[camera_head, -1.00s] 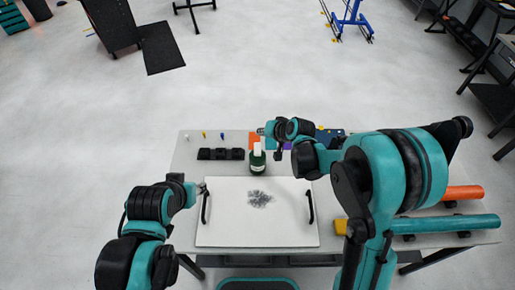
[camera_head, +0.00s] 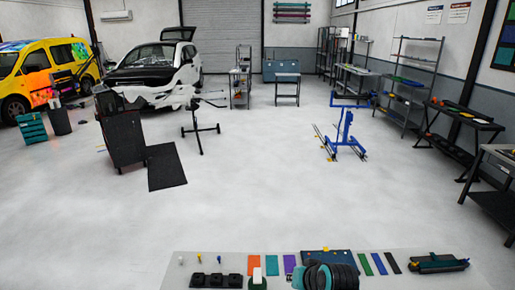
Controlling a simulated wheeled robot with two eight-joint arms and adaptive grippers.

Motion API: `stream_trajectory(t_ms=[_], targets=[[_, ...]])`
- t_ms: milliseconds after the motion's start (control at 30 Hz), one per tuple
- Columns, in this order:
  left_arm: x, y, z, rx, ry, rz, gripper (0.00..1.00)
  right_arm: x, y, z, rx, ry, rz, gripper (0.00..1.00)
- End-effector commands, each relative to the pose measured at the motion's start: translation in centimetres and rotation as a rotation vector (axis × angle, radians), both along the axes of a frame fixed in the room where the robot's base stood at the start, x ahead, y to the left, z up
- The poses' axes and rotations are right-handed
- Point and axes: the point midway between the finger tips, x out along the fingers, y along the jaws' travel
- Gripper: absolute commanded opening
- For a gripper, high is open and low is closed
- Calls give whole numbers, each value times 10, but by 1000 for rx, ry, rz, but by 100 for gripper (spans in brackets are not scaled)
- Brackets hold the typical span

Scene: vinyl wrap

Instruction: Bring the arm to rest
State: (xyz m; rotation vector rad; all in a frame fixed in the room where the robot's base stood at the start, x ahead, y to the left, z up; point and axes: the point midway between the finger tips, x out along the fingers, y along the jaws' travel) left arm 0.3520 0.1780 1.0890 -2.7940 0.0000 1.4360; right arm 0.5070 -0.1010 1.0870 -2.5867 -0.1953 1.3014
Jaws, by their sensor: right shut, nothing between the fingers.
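The top of my right arm's end (camera_head: 330,276) shows at the bottom edge of the head view, over the far side of the work table (camera_head: 220,262). The right gripper there is shut and empty; its fingertips are mostly cut off by the frame. A dark green bottle with a white cap (camera_head: 257,274) stands on the table to the left of it. My left arm and left gripper are out of view.
Colour swatches (camera_head: 271,264), a black holder (camera_head: 215,280) and a black-and-teal tool (camera_head: 438,263) lie on the table. The floor beyond is clear up to a blue stand (camera_head: 345,135). A dark cabinet (camera_head: 121,130) and a mat (camera_head: 166,167) are at left.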

Motion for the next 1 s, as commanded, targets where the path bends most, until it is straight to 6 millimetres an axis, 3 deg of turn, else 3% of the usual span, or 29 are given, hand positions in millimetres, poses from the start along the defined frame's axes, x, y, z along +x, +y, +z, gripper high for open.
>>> stream_trajectory(t_ms=[33,200,400,600,1000], targets=[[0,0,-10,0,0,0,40,-21,-11,-5,-30,1,-3,0],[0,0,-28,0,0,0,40,-82,-42,-15,-138,4,-6,0],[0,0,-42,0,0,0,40,-135,-68,-35,-235,13,-9,0],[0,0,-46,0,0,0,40,-154,-78,-44,-274,17,-11,0],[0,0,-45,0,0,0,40,-155,-78,-43,-275,17,-10,0]])
